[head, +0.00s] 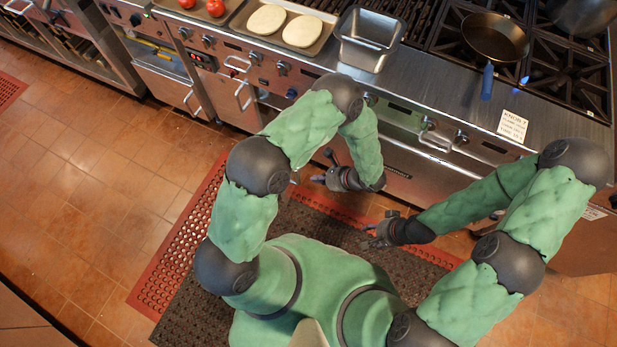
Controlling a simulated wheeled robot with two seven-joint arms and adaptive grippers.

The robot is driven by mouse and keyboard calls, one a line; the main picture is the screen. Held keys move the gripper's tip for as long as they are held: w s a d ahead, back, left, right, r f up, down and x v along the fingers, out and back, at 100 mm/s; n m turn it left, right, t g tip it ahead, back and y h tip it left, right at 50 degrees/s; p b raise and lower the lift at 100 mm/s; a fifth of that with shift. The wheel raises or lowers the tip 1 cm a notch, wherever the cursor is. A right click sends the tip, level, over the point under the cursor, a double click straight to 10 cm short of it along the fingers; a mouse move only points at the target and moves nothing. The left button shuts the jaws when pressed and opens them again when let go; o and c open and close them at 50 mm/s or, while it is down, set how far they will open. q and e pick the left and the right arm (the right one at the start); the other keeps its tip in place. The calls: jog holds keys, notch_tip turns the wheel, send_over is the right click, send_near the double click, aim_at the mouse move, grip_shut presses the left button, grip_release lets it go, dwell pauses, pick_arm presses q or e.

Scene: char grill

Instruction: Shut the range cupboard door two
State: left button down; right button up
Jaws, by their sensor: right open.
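The steel range front (400,165) runs diagonally beside me, with panels and bar handles below its knobs. At its left part, a steel cupboard door (228,100) with a bar handle seems to stand out from the front beside a dark edge. I cannot tell which door is number two, and my arms hide part of the lower front. My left gripper (322,166) is open and empty, in front of the middle of the range. My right gripper (371,235) is open and empty above the dark mat, apart from the range front.
On the range top are a steel pan (369,40), a tray with pale dough rounds (267,19), tomatoes (215,7) and a skillet (494,38) with a blue handle. A red perforated mat (180,250) and a dark mat (205,308) lie on the tiles. The left floor is clear.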

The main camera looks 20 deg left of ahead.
pick_arm(q)
jog(key=a+r+b+x, duration=0.2)
jog(key=b+x, duration=0.1)
jog(key=x, duration=0.9)
jog(key=shift+b, duration=0.4)
jog(key=shift+s+a, duration=0.15)
jog(key=shift+a, duration=0.05)
